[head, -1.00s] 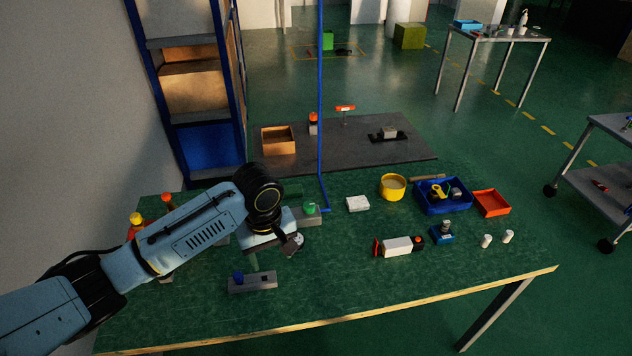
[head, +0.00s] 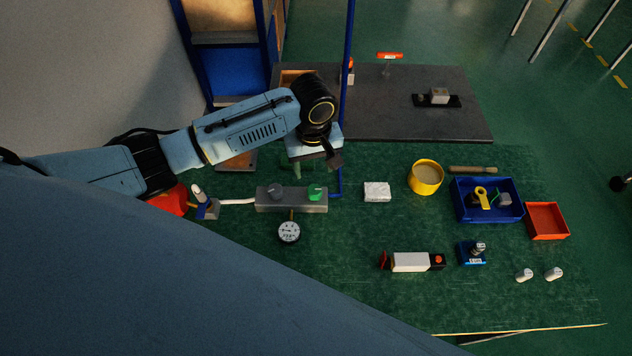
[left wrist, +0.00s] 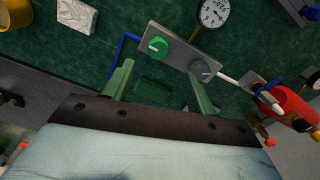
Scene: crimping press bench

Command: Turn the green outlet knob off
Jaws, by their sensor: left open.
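The green outlet knob (head: 316,192) stands on the right end of a grey manifold block (head: 296,207), with a grey knob (head: 276,192) at its left end. In the left wrist view, the green knob (left wrist: 156,45) shows a pale mark on its face; the grey knob (left wrist: 202,70) is beside it. My left gripper (head: 304,165) is open and empty, at the far side of the block in the head view. Its green fingers (left wrist: 160,72) are apart, and the green knob shows beyond them, not between them. My right gripper is not in view.
A round gauge (head: 289,232) sits in front of the block, and a white hose (head: 238,201) runs left from it. A blue post (head: 347,100) rises close behind its right end. A white block (head: 377,191) and a yellow bowl (head: 425,177) stand to the right.

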